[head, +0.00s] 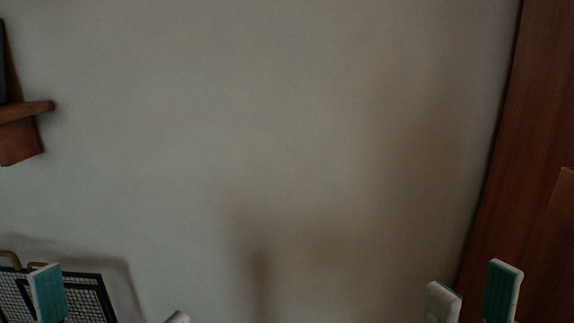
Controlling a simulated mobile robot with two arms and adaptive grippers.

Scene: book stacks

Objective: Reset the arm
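My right gripper (472,297) shows at the bottom right of the head view. Its two white fingertips, one with a teal ribbed pad in view, stand apart with nothing visible between them. My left gripper (112,305) shows at the bottom left. One fingertip with a teal pad stands in front of a dark mesh object, and only the tip of the other finger shows at the bottom edge. Its fingers are wide apart, with no held thing in view. The rest of both arms is out of view.
A plain grey wall (270,130) fills most of the view. A brown wooden shelf (22,112) juts in at the left. A black-framed mesh object (88,296) stands at the lower left. A reddish-brown wooden panel (535,130) runs down the right side.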

